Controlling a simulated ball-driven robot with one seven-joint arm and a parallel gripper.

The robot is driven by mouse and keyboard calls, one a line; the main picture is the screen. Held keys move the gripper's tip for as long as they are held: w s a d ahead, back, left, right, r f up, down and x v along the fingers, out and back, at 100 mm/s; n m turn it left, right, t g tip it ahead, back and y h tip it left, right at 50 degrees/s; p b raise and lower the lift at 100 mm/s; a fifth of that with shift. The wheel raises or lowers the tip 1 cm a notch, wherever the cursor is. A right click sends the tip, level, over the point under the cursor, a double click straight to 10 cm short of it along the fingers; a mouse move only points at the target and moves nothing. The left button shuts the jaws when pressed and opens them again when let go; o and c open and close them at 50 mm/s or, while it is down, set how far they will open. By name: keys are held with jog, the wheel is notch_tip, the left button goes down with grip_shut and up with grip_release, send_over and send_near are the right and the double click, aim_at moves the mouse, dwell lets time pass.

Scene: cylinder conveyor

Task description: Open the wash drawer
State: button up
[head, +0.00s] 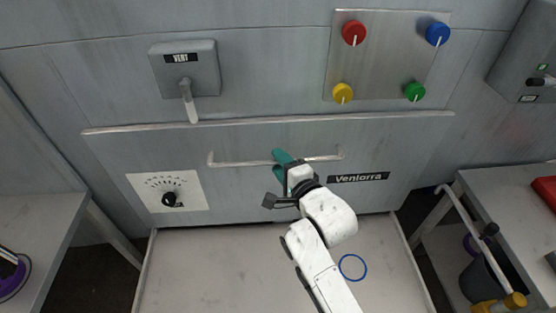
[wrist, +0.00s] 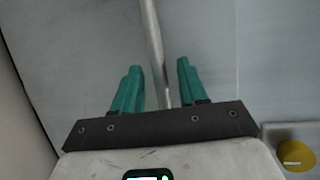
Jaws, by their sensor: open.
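The wash drawer appears to be the wide grey front panel (head: 240,140) with a dial, a nameplate and a long horizontal bar handle (head: 235,163). The panel looks flush with the wall, with no visible gap. My gripper (head: 281,165) is at the middle of the handle, its teal fingers partly hidden by my wrist in the head view. In the wrist view the gripper (wrist: 160,80) is open, and the handle bar (wrist: 152,40) runs between the two fingers, closer to the right one. I see no finger closed on the bar.
A light tray-like surface (head: 220,270) with a blue ring (head: 352,267) lies below the panel. Side tables (head: 40,220) stand left and right; a bucket (head: 490,275) is at right.

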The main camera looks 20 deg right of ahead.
jog(key=shift+w+f, duration=0.1)
jog(key=shift+w, duration=0.6)
jog(key=shift+c, duration=0.2)
grip_shut()
